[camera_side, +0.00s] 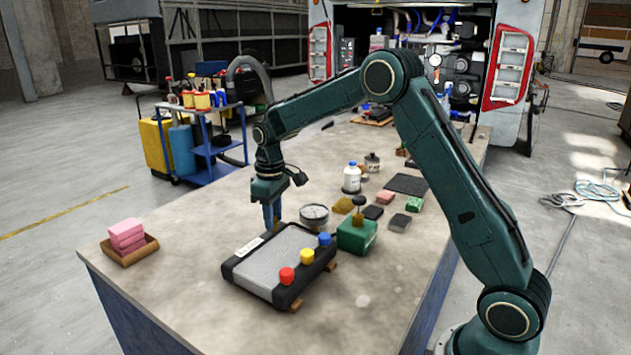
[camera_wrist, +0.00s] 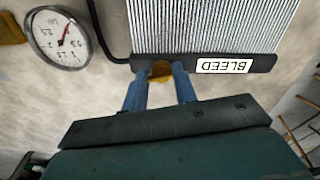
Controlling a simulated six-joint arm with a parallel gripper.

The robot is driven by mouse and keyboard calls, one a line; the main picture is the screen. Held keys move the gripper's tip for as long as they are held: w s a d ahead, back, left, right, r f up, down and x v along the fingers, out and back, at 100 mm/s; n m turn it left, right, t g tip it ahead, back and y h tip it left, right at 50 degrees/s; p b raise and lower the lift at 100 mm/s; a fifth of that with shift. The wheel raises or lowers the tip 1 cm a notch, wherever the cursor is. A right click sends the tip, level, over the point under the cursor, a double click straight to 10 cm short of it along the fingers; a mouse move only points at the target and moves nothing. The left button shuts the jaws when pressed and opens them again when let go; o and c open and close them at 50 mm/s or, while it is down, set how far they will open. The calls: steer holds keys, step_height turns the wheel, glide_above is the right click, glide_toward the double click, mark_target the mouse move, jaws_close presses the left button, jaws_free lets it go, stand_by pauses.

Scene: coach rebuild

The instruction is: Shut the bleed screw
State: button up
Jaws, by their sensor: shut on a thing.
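The radiator-like unit (camera_side: 262,262) with a finned core and black frame lies on the bench. In the wrist view its black edge (camera_wrist: 290,45) carries a white label reading BLEED (camera_wrist: 223,65). A brass-coloured bleed screw (camera_wrist: 161,70) sits at that edge, left of the label, partly hidden by the fingers. My gripper (camera_wrist: 160,84) points at the edge, with its two blue fingers on either side of the screw, shut on it. In the side view my gripper (camera_side: 271,222) is at the unit's far edge, and the screw is hidden there.
A round dial gauge (camera_side: 314,213) stands by the unit, joined by a black hose. Red (camera_side: 287,275), yellow (camera_side: 307,256) and blue (camera_side: 324,239) caps line the near side. A green box (camera_side: 357,234) stands to the right, and a tray of pink sponges (camera_side: 128,242) to the left.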

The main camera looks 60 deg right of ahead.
steer(key=shift+a+m, duration=0.3)
steer(key=shift+m, duration=0.8)
steer(key=o, duration=0.9)
steer(key=shift+d, duration=0.1)
steer(key=shift+r, duration=0.1)
step_height(320, 180, up, 14)
steer(key=shift+f, duration=0.15)
